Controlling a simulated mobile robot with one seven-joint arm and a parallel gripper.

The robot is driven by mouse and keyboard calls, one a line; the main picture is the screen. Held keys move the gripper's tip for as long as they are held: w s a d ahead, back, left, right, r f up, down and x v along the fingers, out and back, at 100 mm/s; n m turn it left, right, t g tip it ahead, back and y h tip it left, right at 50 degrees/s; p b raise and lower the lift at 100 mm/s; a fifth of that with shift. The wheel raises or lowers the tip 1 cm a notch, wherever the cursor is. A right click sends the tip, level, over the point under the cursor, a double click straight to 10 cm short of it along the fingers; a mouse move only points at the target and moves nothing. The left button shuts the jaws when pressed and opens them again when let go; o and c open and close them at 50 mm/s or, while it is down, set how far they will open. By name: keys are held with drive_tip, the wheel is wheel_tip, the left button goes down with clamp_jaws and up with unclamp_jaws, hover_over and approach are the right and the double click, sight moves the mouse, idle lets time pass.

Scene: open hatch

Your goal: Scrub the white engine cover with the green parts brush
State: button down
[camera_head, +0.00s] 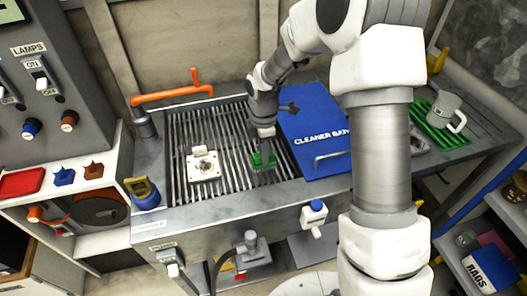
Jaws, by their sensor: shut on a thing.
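My gripper (264,134) points down over the slatted metal grate of the wash bench. It is shut on the green parts brush (262,160), whose green part shows just below the gripper, low over the grate. The brush's handle is mostly hidden by the gripper. The white engine cover (203,167) lies on the grate (235,182) to the left of the brush. A gap of bare slats shows between the brush and the cover.
A blue hatch panel (312,115) marked "CLEANER BAY" lies just right of the grate. An orange spout (172,95) reaches along the grate's back left. A grey mug (446,108) stands on a green mat (437,132) at the right. A blue-and-yellow item (143,193) sits at the front left corner.

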drive_tip(key=shift+f, duration=0.15)
drive_tip(key=c, duration=0.6)
unclamp_jaws()
wheel_tip(320, 180, up, 17)
drive_tip(key=p, duration=0.2)
drive_tip(key=s+d+r+m+t, duration=0.3)
drive_tip(key=s+d+r+m, duration=0.3)
drive_tip(key=s+r+m, duration=0.5)
drive_tip(key=s+d+m+t, duration=0.1)
drive_tip(key=s+m, duration=0.2)
drive_tip(key=s, duration=0.1)
drive_tip(key=s+d+f+m, duration=0.1)
drive_tip(key=s+m, duration=0.2)
drive_tip(key=s, duration=0.1)
drive_tip(key=s+d+m+t, duration=0.1)
drive_tip(key=s+m, duration=0.2)
drive_tip(key=s, duration=0.1)
drive_tip(key=shift+s+d+f+t, duration=0.15)
drive_tip(key=shift+s+d+t, duration=0.05)
drive_tip(key=shift+d+t, duration=0.15)
